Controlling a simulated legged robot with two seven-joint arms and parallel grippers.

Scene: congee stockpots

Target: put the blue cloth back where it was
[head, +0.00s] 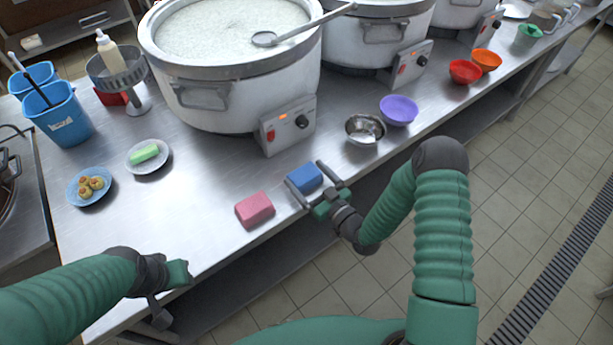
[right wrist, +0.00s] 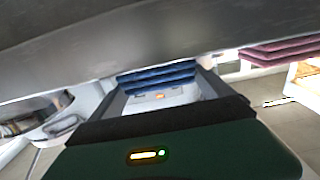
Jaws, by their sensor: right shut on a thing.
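The blue cloth (head: 305,178), a folded block, is at the counter's front edge, just right of the pink cloth (head: 254,209). My right gripper (head: 309,183) has a finger on each side of the blue cloth and is shut on it. In the right wrist view, the folded layers of the blue cloth (right wrist: 157,77) show between the fingers, and the pink cloth (right wrist: 282,50) is apart at the right. I cannot tell whether the blue cloth touches the counter. My left gripper (head: 170,292) is at lower left, off the counter's front edge; its jaws are unclear.
A large congee pot (head: 230,85) with a control box (head: 288,125) stands behind the cloths. A steel bowl (head: 365,130) and a purple bowl (head: 398,110) are to the right. Plates with a green block (head: 144,153) and buns (head: 91,186) are left. Bare counter (head: 190,215) lies between.

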